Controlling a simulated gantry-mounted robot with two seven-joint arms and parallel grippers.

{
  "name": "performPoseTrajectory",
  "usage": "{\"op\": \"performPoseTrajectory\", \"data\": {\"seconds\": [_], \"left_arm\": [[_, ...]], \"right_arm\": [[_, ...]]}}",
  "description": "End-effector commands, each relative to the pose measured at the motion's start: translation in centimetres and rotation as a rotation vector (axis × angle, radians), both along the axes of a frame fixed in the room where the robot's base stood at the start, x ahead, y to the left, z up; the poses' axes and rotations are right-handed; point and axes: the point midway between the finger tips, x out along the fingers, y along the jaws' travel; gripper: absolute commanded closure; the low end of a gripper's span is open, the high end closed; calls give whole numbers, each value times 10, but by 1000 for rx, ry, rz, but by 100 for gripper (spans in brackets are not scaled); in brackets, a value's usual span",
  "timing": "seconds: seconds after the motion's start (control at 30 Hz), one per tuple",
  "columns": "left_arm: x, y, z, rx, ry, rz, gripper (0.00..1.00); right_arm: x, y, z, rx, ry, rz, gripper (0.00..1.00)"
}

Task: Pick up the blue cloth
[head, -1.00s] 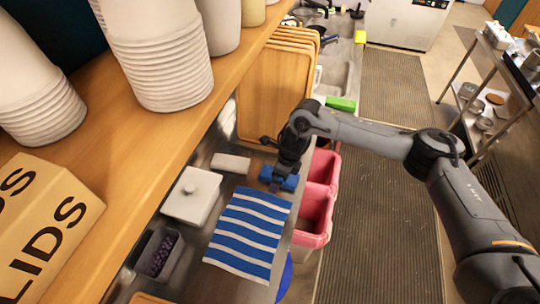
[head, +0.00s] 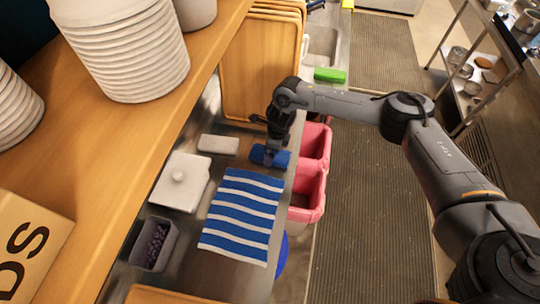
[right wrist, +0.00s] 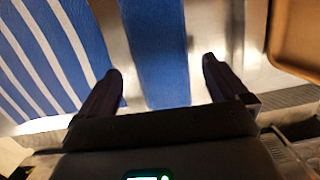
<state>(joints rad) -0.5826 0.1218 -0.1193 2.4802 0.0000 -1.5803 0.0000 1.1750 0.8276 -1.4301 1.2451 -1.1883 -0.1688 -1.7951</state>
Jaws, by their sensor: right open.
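A plain blue cloth (head: 258,155), folded into a small block, lies on the metal counter beside the cutting boards. My right gripper (head: 270,159) is directly over it, pointing down, and partly hides it. In the right wrist view, the open fingers of my right gripper (right wrist: 162,68) stand on either side of the blue cloth (right wrist: 158,40), with gaps at both sides. I cannot tell how high the fingertips are above the counter. A blue-and-white striped cloth (head: 240,222) lies flat just in front of it; its stripes also show in the right wrist view (right wrist: 45,50). My left gripper is not in view.
A pale block (head: 218,144) and a white lidded container (head: 182,182) lie to the left. A grey bin of dark beans (head: 154,244) is nearer. Wooden boards (head: 255,70) stand behind. Pink bins (head: 308,190) are off the counter's right edge. A shelf overhangs the left.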

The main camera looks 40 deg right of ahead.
Motion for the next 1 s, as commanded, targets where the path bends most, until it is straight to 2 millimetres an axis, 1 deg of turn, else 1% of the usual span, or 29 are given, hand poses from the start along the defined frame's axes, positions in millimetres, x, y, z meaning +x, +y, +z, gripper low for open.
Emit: {"op": "performPoseTrajectory", "data": {"seconds": [0.1,0.23,0.37,0.57,0.9,1.0], "left_arm": [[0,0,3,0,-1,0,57],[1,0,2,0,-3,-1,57],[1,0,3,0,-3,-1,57],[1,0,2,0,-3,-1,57],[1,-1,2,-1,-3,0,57],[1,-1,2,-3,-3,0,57]], "right_arm": [[2,2,-16,0,2,-1,0],[4,2,-29,0,2,-1,0],[5,3,-34,1,1,0,0],[5,3,-34,0,0,0,0],[5,3,-34,0,0,-1,52],[5,3,-34,1,-1,-1,52]]}}
